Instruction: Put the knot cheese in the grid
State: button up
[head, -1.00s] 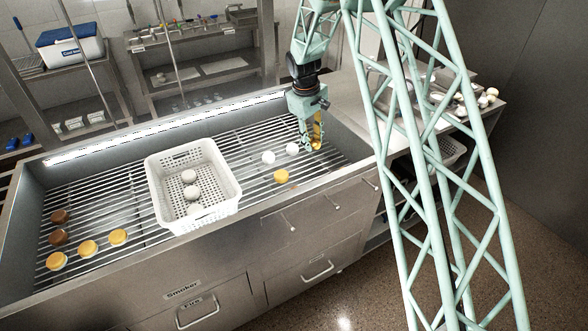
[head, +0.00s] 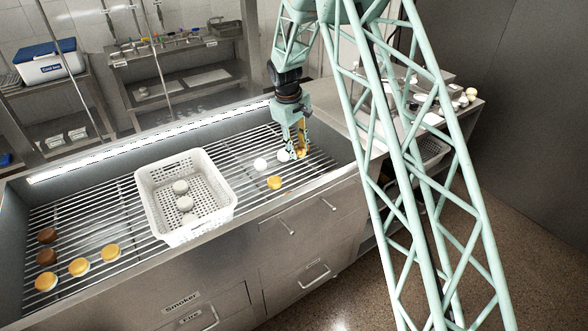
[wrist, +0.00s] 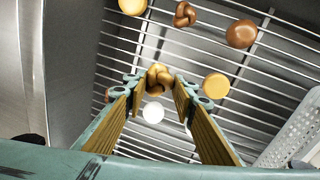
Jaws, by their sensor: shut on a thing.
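The knot cheese (wrist: 158,78) is a yellow-brown twisted piece between my fingertips in the wrist view. My gripper (wrist: 157,88) is shut on it, a finger on each side. In the head view my gripper (head: 298,154) points down at the right part of the metal bar grid (head: 110,205), close to the bars. The knot cheese is mostly hidden by the fingers there. I cannot tell whether it still touches the bars. A second, darker brown knot (wrist: 185,14) lies on the bars in the wrist view.
White balls (head: 260,164) and a yellow round cheese (head: 275,182) lie beside my gripper. A white perforated basket (head: 222,188) holding whitish rounds stands mid-grid. Yellow and brown rounds (head: 80,266) lie at the left. The grid has steel side walls. Bare bars show between basket and left rounds.

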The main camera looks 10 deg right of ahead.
jog(key=b, duration=0.1)
send_over(298, 174)
jog(key=shift+s+a+f, duration=0.1)
jog(key=shift+a+f, duration=0.05)
jog(key=shift+f, duration=2.8)
jog(key=shift+f+b, duration=0.5)
jog(key=shift+f, duration=1.4)
jog(key=shift+f, duration=0.15)
jog(key=o, duration=0.8)
jog(key=shift+o, duration=0.2)
jog(key=r, duration=0.3)
jog(key=a+r+p, duration=0.1)
jog(key=r, duration=0.3)
jog(key=s+r+p, duration=0.1)
jog(key=r, duration=0.2)
jog(key=shift+a+r, duration=0.3)
jog(key=shift+r, duration=0.05)
jog(key=shift+a+r, duration=0.1)
jog(key=shift+r, duration=0.65)
jog(key=shift+s+r, duration=0.1)
